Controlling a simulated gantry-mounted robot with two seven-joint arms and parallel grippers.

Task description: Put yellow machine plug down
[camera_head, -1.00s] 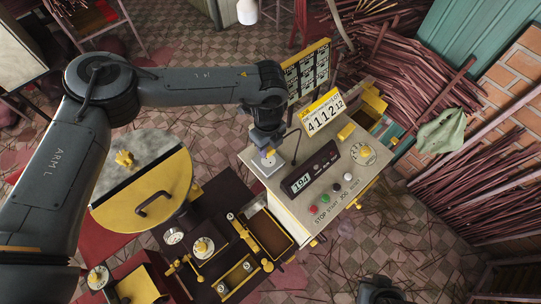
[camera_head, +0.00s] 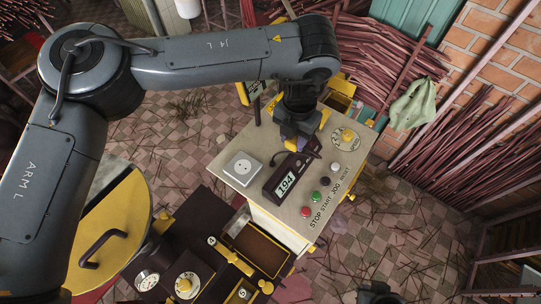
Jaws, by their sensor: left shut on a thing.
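My left gripper (camera_head: 293,143) hangs over the back of the control console (camera_head: 232,140), between the display and the dial. It is shut on the yellow machine plug (camera_head: 290,145), of which only a small yellow part shows between the fingers. A dark cable (camera_head: 274,157) curves near it. Whether the plug touches the console top cannot be told. The square white socket (camera_head: 243,168) at the console's left is clear, with nothing in it.
The display reading 194 (camera_head: 285,181) and several coloured buttons (camera_head: 314,197) are in front of the gripper. A dial (camera_head: 346,138) is to its right. A yellow-edged tray (camera_head: 262,247) and a round yellow lid (camera_head: 125,215) are lower left.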

